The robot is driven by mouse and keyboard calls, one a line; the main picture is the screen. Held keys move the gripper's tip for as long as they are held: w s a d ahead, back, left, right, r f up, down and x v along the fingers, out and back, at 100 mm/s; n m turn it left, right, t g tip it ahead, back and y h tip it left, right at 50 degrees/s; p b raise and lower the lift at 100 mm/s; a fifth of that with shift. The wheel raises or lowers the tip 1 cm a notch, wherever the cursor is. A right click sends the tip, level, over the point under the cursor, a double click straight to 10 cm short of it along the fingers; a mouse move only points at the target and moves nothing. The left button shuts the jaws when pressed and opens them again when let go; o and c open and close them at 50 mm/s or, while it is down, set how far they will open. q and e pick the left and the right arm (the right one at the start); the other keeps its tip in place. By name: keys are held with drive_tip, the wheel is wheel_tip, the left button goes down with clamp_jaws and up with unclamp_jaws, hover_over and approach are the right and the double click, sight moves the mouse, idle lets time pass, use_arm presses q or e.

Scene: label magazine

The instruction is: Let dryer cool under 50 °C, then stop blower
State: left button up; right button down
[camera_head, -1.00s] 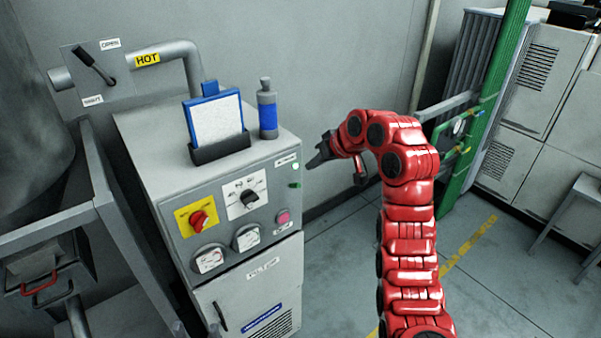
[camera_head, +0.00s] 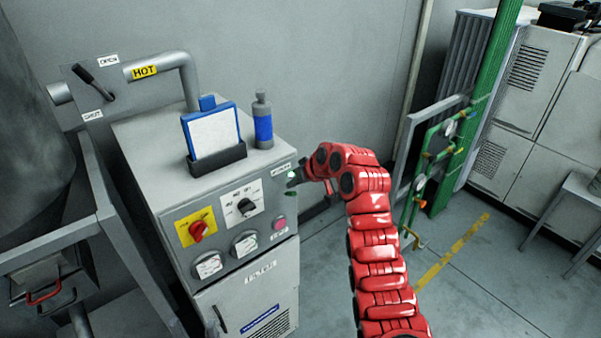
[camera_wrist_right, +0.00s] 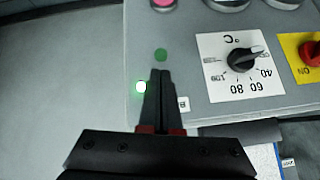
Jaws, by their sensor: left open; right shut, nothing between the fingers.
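The grey dryer cabinet (camera_head: 150,170) stands left of centre. Its front panel carries a red rotary switch (camera_head: 197,230) on a yellow plate and a black temperature knob (camera_head: 246,206) on a white °C scale, also in the right wrist view (camera_wrist_right: 243,61). A pink button (camera_head: 279,223) and two round gauges (camera_head: 208,267) sit lower. A lit green lamp (camera_wrist_right: 141,87) and a darker green button (camera_wrist_right: 161,55) are at the panel's edge. My right gripper (camera_head: 290,181) is shut and empty, its tips (camera_wrist_right: 160,75) close to both; contact is unclear. My left gripper is out of view.
A blue-framed board (camera_head: 212,132) in a black holder and a blue-banded bottle (camera_head: 263,122) stand on the cabinet. Behind are a lever (camera_head: 92,80) and a pipe marked HOT (camera_head: 145,71).

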drive_tip(key=shift+w+a+f, duration=0.2)
drive_tip(key=shift+w+f, duration=0.05)
drive_tip(key=shift+f, duration=0.2)
